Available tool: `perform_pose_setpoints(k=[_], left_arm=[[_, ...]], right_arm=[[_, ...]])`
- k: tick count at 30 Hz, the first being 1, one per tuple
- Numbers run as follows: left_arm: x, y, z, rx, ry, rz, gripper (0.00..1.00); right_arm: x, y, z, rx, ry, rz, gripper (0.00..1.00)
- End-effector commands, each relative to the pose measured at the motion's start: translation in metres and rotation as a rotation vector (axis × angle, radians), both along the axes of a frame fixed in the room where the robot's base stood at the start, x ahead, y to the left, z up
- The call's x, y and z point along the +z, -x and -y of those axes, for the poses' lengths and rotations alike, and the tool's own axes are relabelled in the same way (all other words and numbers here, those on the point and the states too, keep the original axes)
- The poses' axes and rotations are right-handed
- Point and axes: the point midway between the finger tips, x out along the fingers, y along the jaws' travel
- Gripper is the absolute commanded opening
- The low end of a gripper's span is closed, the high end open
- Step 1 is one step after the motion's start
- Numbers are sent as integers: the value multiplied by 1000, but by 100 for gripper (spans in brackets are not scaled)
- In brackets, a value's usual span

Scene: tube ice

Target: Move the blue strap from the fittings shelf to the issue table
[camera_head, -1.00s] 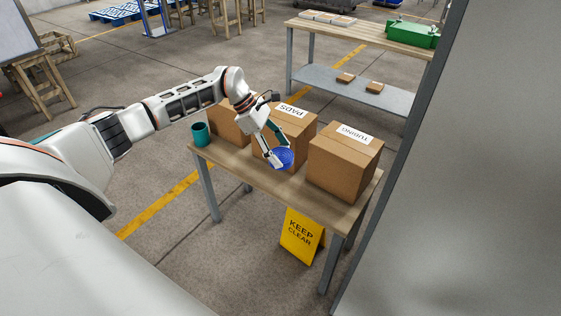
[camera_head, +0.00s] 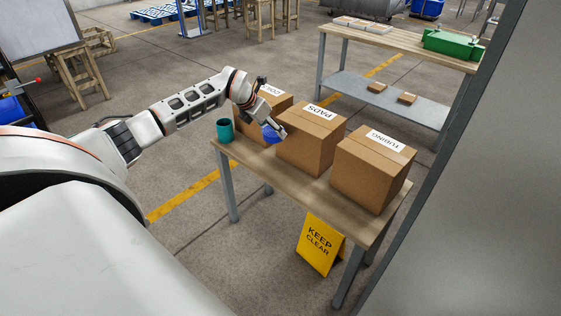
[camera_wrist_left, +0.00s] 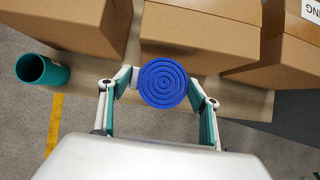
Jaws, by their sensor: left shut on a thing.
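The blue strap (camera_head: 269,134) is wound into a flat round coil. My left gripper (camera_head: 272,126) is shut on it, in front of the gap between the left and middle cartons on the near wooden table (camera_head: 240,154). In the left wrist view, the blue coil (camera_wrist_left: 163,83) sits between the two fingertips, its spiral face towards the camera. It looks held clear of the table top, but its height is hard to tell. My right gripper is not in view.
Three cartons stand on the near table: one partly hidden at left (camera_head: 250,122), "PADS" (camera_head: 308,145) and "TUBING" (camera_head: 370,175). A teal cup (camera_head: 224,130) stands at its left end. A farther table (camera_head: 395,38) holds a green case (camera_head: 452,44).

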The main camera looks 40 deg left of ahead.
Motion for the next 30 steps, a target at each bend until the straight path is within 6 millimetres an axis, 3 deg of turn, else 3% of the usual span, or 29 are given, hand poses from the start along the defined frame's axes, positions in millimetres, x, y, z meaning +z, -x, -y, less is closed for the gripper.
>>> perform_pose_setpoints(k=[1, 6, 12, 20, 27, 30], left_arm=[[-17, 1, 1, 1, 4, -5, 38], [-59, 1, 1, 0, 4, -5, 38], [-98, 1, 1, 0, 3, -3, 38], [-115, 0, 0, -2, 1, 0, 38], [-149, 1, 1, -1, 3, -3, 38], [-155, 0, 0, -1, 2, -1, 38]], right_arm=[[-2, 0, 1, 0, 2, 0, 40], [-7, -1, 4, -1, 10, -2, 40], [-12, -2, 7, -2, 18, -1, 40], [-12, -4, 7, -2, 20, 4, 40], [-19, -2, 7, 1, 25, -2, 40], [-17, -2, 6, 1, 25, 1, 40]])
